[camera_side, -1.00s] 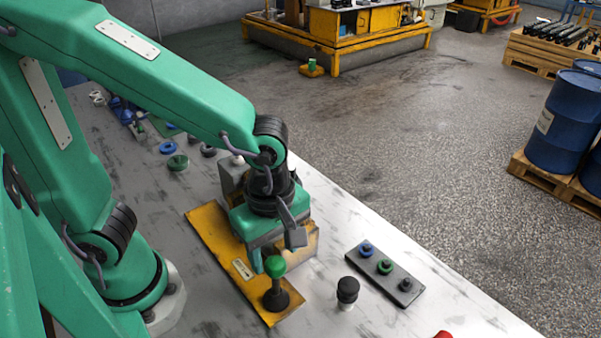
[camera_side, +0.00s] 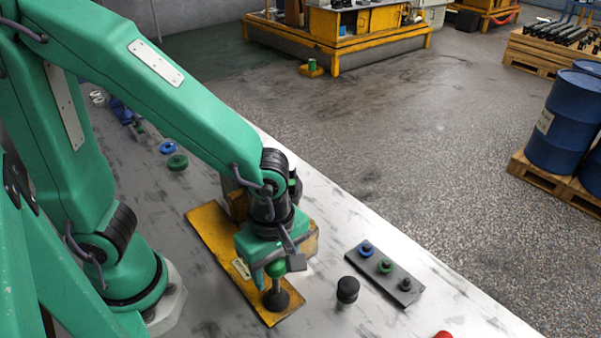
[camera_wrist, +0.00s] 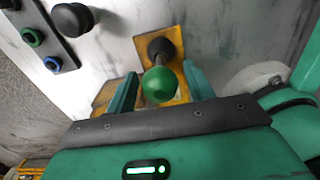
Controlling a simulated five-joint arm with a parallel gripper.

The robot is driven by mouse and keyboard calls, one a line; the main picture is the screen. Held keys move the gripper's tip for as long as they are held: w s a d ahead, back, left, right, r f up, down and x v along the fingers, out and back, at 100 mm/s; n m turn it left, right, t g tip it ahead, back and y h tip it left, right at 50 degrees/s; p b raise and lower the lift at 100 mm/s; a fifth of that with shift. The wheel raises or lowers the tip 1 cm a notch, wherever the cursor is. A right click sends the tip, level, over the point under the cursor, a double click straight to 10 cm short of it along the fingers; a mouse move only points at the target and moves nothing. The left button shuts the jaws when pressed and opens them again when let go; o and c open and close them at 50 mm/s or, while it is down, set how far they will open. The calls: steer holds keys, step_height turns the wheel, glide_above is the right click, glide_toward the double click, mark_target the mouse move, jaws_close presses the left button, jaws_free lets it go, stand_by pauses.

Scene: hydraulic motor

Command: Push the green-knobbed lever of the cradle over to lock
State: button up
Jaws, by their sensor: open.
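The green-knobbed lever (camera_side: 276,270) stands on a dark round base at the front end of the yellow cradle plate (camera_side: 207,222). Its green knob (camera_wrist: 160,86) shows in the wrist view, with the dark base behind it. My gripper (camera_wrist: 162,88) is open, with one green finger on each side of the knob. I cannot tell whether either finger touches it. In the side view my gripper (camera_side: 266,274) is down at the knob and hides its upper part. The rear of the cradle is partly hidden behind my gripper.
A black knob (camera_side: 347,290) stands right of the plate. Beyond it lies a dark strip (camera_side: 375,262) with blue, green and dark round pieces. A green ring (camera_side: 177,162) and a blue ring (camera_side: 167,147) lie farther back. A red object (camera_side: 443,335) is at the front edge.

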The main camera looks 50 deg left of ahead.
steer(key=c, duration=0.6)
